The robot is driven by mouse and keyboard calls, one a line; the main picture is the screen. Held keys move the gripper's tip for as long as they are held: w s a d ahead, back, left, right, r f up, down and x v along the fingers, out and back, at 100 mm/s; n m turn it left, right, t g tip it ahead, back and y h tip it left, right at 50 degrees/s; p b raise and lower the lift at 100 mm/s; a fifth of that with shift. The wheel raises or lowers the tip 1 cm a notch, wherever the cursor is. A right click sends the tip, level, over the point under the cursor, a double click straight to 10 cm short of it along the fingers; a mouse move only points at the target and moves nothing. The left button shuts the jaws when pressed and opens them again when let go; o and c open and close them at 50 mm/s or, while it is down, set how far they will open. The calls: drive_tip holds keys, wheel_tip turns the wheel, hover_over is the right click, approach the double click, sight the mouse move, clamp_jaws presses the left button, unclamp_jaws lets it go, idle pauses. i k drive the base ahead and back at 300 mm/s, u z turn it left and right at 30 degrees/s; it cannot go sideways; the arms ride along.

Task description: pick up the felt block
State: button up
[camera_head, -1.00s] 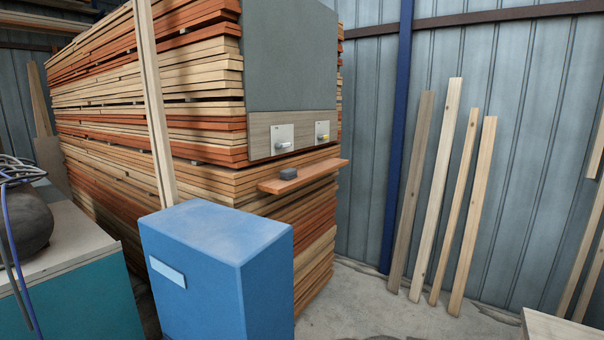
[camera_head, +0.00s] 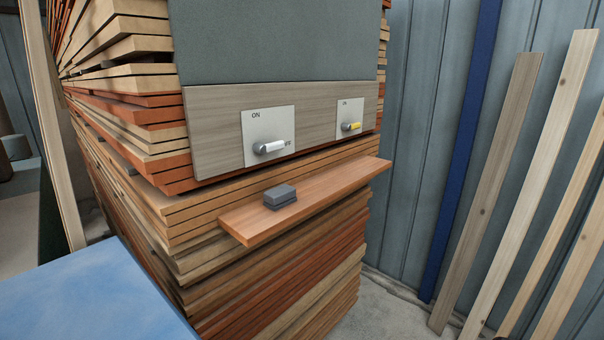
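The felt block (camera_head: 280,196) is a small dark grey block. It lies on a narrow reddish wooden shelf (camera_head: 335,196) that juts from the front of a lumber stack. The block sits left of the shelf's middle, with bare wood to its right. My gripper is not in view, and nothing touches the block from above.
Above the shelf, a wooden panel carries a white-handled switch (camera_head: 268,147) and a yellow-handled switch (camera_head: 350,126). A blue box (camera_head: 95,300) stands at the lower left. Planks (camera_head: 490,190) lean on the metal wall at right. Bare floor (camera_head: 385,305) shows between shelf and planks.

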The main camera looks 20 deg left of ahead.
sight(277, 198)
drive_tip(key=i, duration=1.35)
drive_tip(key=u, duration=2.05)
